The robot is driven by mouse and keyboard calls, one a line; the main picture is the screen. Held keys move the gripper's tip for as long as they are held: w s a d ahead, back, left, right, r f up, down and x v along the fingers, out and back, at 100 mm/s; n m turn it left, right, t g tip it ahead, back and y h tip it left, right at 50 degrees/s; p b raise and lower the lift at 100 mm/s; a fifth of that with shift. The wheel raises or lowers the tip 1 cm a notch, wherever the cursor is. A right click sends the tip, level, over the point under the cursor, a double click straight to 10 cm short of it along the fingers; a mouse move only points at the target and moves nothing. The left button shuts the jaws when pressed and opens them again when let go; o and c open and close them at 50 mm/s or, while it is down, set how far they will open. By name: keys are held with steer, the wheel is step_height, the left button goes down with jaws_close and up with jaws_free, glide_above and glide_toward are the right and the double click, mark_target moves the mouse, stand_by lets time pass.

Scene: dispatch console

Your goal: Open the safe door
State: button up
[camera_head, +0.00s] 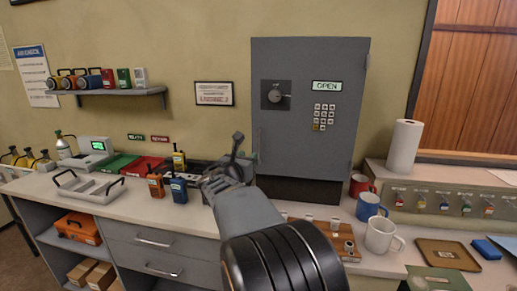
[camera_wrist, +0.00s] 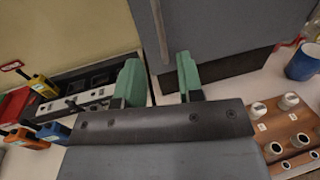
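The grey safe (camera_head: 308,70) stands on the counter and its door looks shut. My gripper (camera_head: 238,148) is at the door's lower left edge. In the wrist view my gripper (camera_wrist: 158,68) is open, its two green fingers apart with nothing held. The slim vertical door handle (camera_wrist: 158,25) shows just past the fingertips, its lower end between them in the picture. Whether it touches them I cannot tell.
Radios (camera_head: 179,189) and a dark charging strip (camera_wrist: 95,85) lie left of my gripper. A wooden block with pegs (camera_wrist: 285,130) is on the right. Several mugs, one blue (camera_head: 369,206), stand right of the safe's base, close to the door's front.

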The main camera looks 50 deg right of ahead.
mark_target(258, 149)
steer(key=p+x, duration=0.1)
steer(key=x, duration=0.8)
steer(key=shift+d, duration=0.1)
jaws_close()
stand_by(0.4)
